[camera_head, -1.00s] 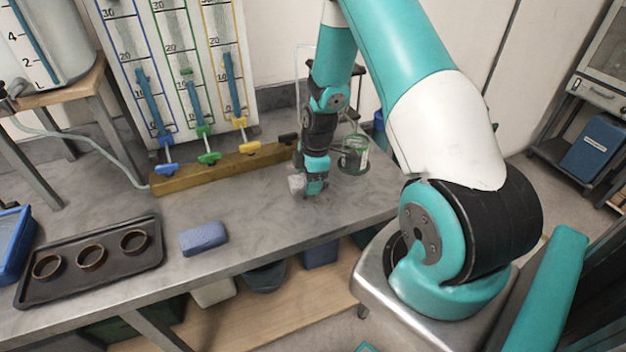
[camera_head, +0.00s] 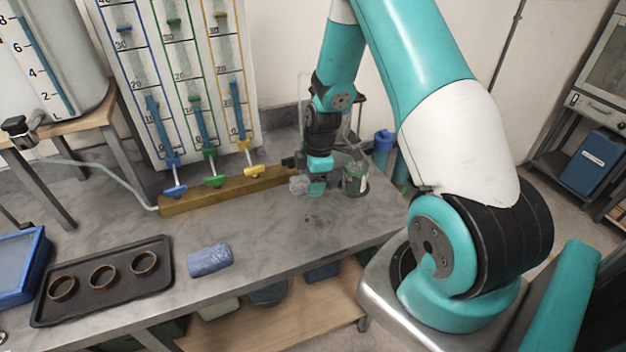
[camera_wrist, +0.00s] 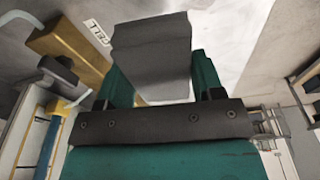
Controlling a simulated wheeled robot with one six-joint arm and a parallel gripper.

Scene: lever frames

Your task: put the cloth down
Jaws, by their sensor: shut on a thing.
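My gripper (camera_head: 318,190) is above the right part of the grey bench, pointing down. It is shut on a grey, folded-looking piece that I take as the cloth (camera_head: 298,185). In the wrist view the cloth (camera_wrist: 150,55) is a flat grey slab between the two green fingers (camera_wrist: 155,85). The cloth appears a little above the bench, apart from it. A dark spot (camera_head: 312,220) shows on the bench in front of my gripper.
A yellow rail (camera_head: 215,192) with blue, green and yellow taps lies behind left. A blue roll (camera_head: 209,259) and a black tray (camera_head: 105,300) with three rings are on the left. The bench's front middle is clear.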

